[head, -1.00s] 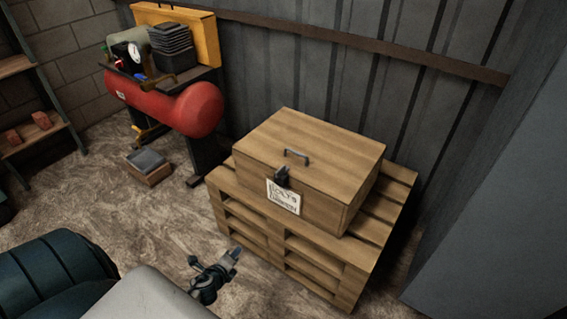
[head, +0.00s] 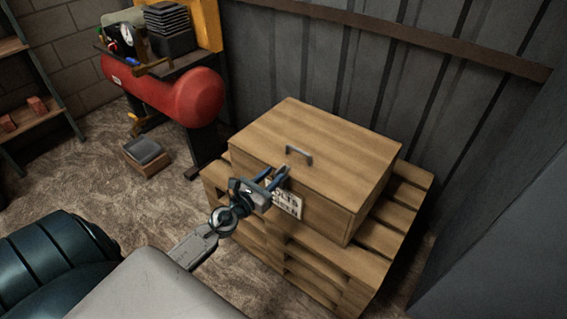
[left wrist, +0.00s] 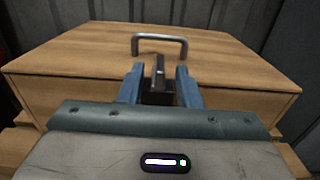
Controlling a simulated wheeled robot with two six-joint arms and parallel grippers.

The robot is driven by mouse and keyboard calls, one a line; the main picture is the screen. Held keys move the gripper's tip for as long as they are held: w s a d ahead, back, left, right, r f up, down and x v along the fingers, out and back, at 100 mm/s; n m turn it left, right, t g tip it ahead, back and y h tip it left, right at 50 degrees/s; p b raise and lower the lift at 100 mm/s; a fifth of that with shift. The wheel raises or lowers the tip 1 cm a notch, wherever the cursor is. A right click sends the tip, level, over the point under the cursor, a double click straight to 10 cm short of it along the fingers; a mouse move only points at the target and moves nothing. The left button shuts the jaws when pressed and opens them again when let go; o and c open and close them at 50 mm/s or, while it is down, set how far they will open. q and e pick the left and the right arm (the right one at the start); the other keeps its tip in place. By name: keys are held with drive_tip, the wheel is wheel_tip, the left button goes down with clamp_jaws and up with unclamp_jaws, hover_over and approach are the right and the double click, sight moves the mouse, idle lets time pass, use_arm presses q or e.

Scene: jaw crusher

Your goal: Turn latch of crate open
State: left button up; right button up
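The wooden crate (head: 330,150) has a metal handle on its lid and a paper label on its front; it also fills the left wrist view (left wrist: 230,60). The dark latch (left wrist: 159,82) shows between the two blue fingers in the left wrist view. My left gripper (head: 278,175) is at the crate's front, with its fingers apart on either side of the latch. Gaps show beside the latch, so the fingers look open around it. In the head view the gripper hides most of the latch and part of the label (head: 288,200). My right gripper is not in view.
The crate stands on a stack of wooden pallets (head: 408,195) against a corrugated metal wall (head: 420,60). A red compressor tank (head: 185,95) stands at the back left. A small box (head: 146,155) lies on the floor.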

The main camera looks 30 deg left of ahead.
sight(284, 165)
use_arm(q)
drive_tip(key=w, duration=0.6)
drive_tip(key=shift+d, duration=0.25)
clamp_jaws()
